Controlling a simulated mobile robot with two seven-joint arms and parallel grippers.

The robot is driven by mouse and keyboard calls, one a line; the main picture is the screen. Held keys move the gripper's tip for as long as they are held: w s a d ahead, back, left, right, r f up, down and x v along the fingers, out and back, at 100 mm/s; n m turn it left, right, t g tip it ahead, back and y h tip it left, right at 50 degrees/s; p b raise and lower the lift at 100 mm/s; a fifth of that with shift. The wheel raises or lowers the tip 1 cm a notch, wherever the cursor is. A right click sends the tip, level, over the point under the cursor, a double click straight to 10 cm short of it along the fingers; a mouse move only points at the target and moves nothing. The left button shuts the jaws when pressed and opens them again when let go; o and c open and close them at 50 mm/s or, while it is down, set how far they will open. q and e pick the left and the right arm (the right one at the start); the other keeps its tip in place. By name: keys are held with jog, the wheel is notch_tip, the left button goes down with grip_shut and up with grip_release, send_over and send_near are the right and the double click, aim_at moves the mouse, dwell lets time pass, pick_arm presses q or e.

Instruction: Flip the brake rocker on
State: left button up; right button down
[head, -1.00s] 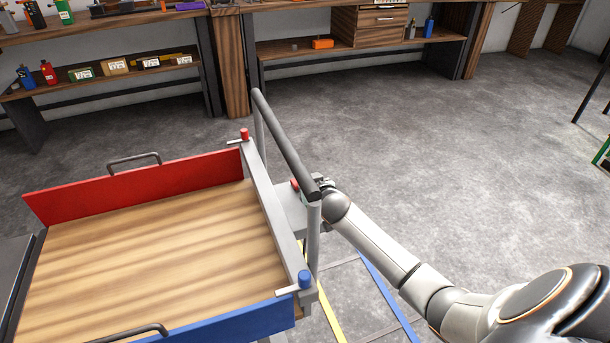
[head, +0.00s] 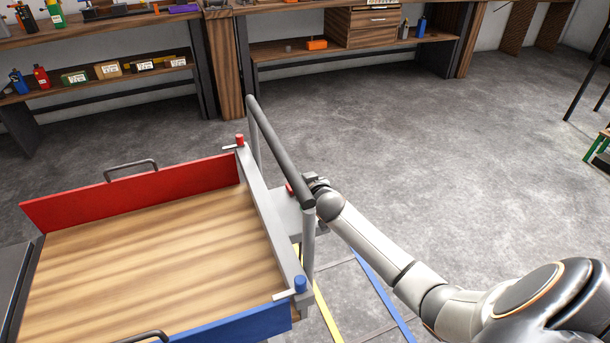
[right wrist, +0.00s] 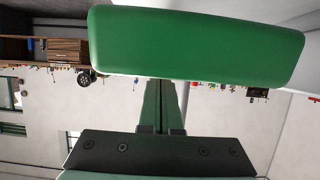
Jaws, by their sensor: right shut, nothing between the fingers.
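My right gripper (head: 312,182) is just right of the cart's dark handle rail (head: 280,150), by a grey box (head: 289,205) on the cart's end. A small red part (head: 290,187) shows on this box, partly hidden by the rail. In the right wrist view a wide green block with rounded corners (right wrist: 197,47) fills the top. It may be the brake rocker, but I cannot tell which way it is tipped. The right fingers (right wrist: 165,100) are together and empty, their tips at the block's lower edge; contact is unclear. My left gripper is out of view.
The cart has a wooden deck (head: 150,250), a red side board (head: 130,195) and a blue one (head: 225,328). Red (head: 239,140) and blue (head: 300,284) pegs stand at its end corners. Benches line the back wall. Open floor lies to the right.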

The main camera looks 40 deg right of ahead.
jog(key=r+p, duration=0.2)
jog(key=r, duration=0.1)
jog(key=r+p, duration=0.1)
jog(key=r, duration=0.1)
jog(key=shift+w+d+p, duration=0.1)
jog(key=shift+w+p, duration=0.25)
jog(key=shift+w, duration=0.05)
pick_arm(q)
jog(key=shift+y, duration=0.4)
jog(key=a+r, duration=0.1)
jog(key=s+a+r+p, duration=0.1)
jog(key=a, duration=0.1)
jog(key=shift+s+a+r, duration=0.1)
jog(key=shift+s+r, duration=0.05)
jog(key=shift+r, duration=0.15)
pick_arm(e)
jog(key=v, duration=0.9)
jog(key=shift+s+f, duration=0.2)
jog(key=shift+s, duration=0.2)
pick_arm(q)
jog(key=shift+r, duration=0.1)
